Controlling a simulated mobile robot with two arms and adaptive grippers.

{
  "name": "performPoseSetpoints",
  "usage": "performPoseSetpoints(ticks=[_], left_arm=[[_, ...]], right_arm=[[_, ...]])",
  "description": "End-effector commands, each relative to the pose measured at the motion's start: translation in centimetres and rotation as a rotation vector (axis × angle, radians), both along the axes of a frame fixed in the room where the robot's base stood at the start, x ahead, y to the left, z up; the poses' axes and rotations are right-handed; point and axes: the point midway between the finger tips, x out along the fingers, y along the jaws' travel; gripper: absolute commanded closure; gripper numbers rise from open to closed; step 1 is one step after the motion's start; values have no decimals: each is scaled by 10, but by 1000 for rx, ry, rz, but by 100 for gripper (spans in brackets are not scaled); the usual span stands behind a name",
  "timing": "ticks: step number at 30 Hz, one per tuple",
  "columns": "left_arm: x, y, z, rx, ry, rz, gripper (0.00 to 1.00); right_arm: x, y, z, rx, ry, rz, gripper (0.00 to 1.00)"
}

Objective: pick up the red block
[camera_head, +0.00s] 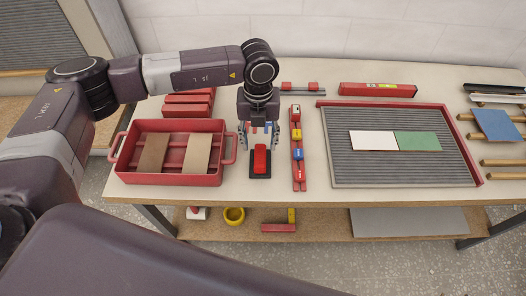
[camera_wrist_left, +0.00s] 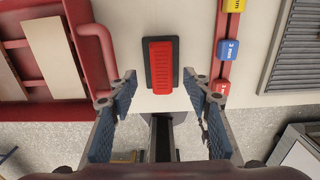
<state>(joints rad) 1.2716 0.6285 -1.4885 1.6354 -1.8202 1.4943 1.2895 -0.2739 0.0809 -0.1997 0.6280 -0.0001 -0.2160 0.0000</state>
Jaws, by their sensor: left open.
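The red block (camera_head: 260,157) lies on a small black base (camera_head: 260,175) near the table's front edge. In the left wrist view the red block (camera_wrist_left: 160,68) has a ribbed top, and the black base (camera_wrist_left: 148,70) shows as a rim around it. My left gripper (camera_head: 260,140) points down over the block's far end in the head view. Its fingers (camera_wrist_left: 160,90) are spread wide in the left wrist view, with empty space between them. They do not touch the block. My right gripper is not in view.
A red tray (camera_head: 170,180) with two flat boards stands left of the block. A red strip (camera_head: 298,175) with coloured blocks lies close on its right. A ribbed grey mat (camera_head: 400,172) with red edging fills the right side. The table's front edge is near.

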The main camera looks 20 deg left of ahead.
Motion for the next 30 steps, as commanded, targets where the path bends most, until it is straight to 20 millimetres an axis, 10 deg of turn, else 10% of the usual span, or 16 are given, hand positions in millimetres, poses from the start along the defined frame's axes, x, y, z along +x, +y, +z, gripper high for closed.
performPoseSetpoints(ticks=[9,23,30], left_arm=[[-1,-3,-35,0,5,-2,55],[0,-3,-65,-2,0,-3,55],[0,-3,-65,-3,0,-3,80]], right_arm=[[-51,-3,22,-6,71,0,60],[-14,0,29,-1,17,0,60],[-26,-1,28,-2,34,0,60]])
